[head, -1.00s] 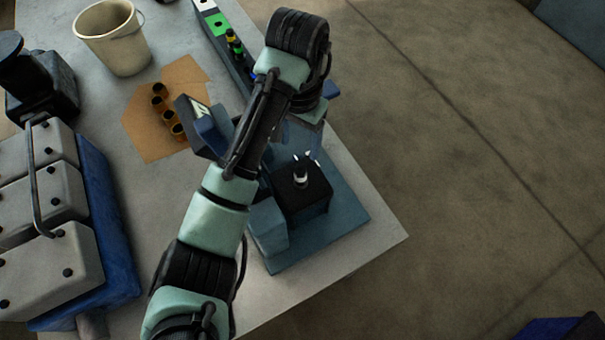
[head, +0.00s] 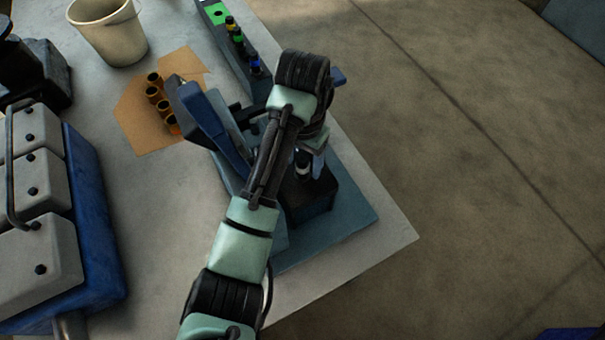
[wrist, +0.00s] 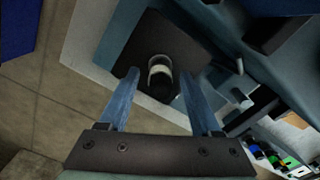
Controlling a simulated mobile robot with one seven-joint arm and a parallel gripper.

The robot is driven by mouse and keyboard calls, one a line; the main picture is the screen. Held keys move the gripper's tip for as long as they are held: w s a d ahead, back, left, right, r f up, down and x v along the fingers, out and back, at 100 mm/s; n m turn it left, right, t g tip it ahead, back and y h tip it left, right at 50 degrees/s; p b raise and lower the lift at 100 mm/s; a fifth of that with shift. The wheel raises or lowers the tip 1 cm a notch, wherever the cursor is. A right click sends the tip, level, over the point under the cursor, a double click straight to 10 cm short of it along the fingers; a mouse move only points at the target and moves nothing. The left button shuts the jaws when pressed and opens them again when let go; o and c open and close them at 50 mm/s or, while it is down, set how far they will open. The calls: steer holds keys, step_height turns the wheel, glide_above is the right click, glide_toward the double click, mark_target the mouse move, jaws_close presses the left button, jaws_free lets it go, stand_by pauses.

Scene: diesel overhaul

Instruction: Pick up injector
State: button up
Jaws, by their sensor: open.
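The injector (wrist: 160,72), a dark cylinder with a white band, stands in a black block in the wrist view. In the head view the injector (head: 303,160) shows only in part beside my wrist. My gripper (wrist: 159,82) is open, with its two blue fingers pointing at the block, one to each side of the injector in the picture. I cannot tell whether the fingertips are level with it or still above it. In the head view my gripper (head: 318,160) is mostly hidden under my wrist.
The black block (head: 308,200) sits on a blue-grey stand (head: 345,220) near the table's right edge. A rail (head: 228,45) with several coloured-capped parts lies behind. Brown cylinders (head: 155,95) on cardboard, a bucket (head: 110,35) and a blue tray (head: 100,220) with grey covers are left.

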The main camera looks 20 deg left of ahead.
steer(key=shift+f, duration=0.15)
jaws_close()
stand_by(1.4)
